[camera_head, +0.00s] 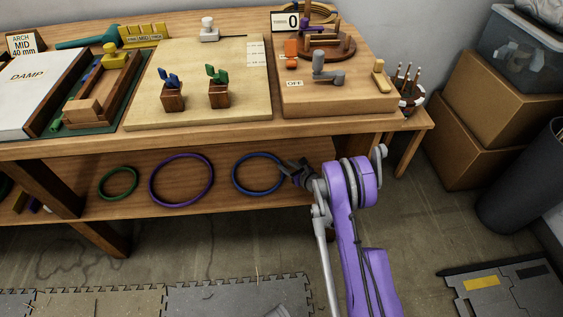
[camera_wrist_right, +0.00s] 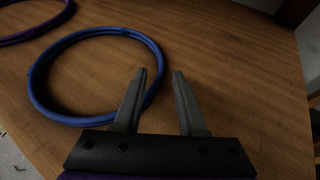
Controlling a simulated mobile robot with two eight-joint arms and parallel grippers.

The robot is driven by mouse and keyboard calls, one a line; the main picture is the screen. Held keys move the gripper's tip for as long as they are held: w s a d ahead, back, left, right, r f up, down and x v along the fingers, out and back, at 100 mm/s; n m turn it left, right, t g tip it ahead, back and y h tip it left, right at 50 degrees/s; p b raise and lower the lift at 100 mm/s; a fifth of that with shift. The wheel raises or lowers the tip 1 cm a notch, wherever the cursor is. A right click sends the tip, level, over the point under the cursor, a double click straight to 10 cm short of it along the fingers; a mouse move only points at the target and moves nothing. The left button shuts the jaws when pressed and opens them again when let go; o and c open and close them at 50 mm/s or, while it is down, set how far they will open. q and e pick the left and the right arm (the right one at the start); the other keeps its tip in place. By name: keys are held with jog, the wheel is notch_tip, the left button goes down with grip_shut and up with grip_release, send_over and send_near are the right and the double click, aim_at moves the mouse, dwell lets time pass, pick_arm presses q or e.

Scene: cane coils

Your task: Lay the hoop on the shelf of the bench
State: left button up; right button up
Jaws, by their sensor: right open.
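A blue hoop (camera_head: 236,184) lies flat on the wooden lower shelf (camera_head: 125,210) of the bench. My right gripper (camera_head: 286,169) is at the right side of this hoop, low over the shelf. In the right wrist view the gripper (camera_wrist_right: 160,74) is open, with a gap between its fingers. The blue hoop (camera_wrist_right: 41,108) lies to the left there, its right rim passing by the left finger. I cannot tell whether they touch. A purple hoop (camera_head: 151,190) and a smaller green hoop (camera_head: 101,188) lie further left on the shelf. My left gripper is not in view.
The bench top (camera_head: 300,126) overhangs the shelf. It carries boards, two small wooden blocks with clips, and a grey crank fixture (camera_head: 327,72). Cardboard boxes (camera_head: 462,140) and a dark bin (camera_head: 525,185) stand to the right. The floor in front holds grey mats (camera_head: 235,300).

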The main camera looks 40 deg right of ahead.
jog(key=p+v, duration=0.1)
jog(key=v, duration=0.5)
jog(key=shift+s+a+r, duration=0.1)
jog(key=shift+s+r, duration=0.1)
jog(key=s+a+r+n+g+y, duration=0.1)
jog(key=s+a+r+n+g, duration=0.1)
jog(key=a+r+n, duration=0.55)
jog(key=s+a+r+n+g+y, duration=0.25)
jog(key=a+r+n, duration=0.25)
jog(key=a+n, duration=0.55)
jog(key=s+a+r+n+g+h, duration=0.1)
jog(key=s+a+r+n+g, duration=0.1)
jog(key=s+a+n, duration=0.3)
jog(key=s+a+r+n+g+h, duration=0.2)
jog(key=s+a+n, duration=0.2)
jog(key=s+n, duration=0.9)
jog(key=s, duration=0.5)
jog(key=shift+a+g, duration=0.35)
jog(key=shift+a, duration=0.05)
jog(key=shift+s+r, duration=0.1)
